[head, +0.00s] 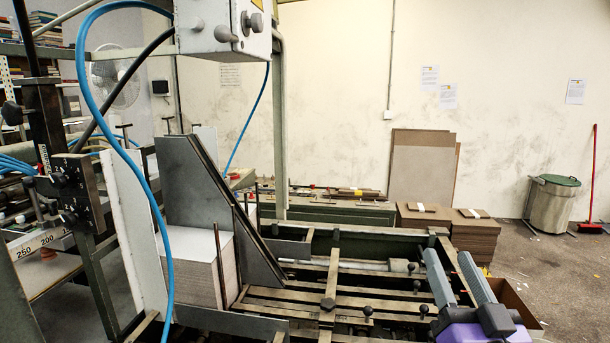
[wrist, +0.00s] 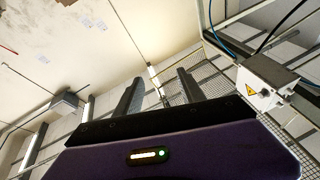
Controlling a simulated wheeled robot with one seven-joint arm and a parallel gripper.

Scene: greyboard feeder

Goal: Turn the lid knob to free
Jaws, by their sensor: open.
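A pale grey box (head: 205,28) with a yellow warning label hangs at the top of the head view, cut off by the upper edge. A grey knob (head: 225,33) sticks out low on its front, and a second knob (head: 253,22) sits to its right. I cannot tell for certain which is the lid knob or read any markings. The box (wrist: 270,86) also shows at the right of the wrist view, with a small knob (wrist: 265,92) beside the label. My gripper (head: 449,253) is open and empty, well below and right of the box. Its fingers (wrist: 159,76) point upward.
A blue hose (head: 84,85) loops down left of the box. A greyboard stack (head: 195,270) stands in the feeder beneath it, beside a tall dark plate (head: 190,180). A green post (head: 279,130) rises right of the box. The space above my gripper looks clear.

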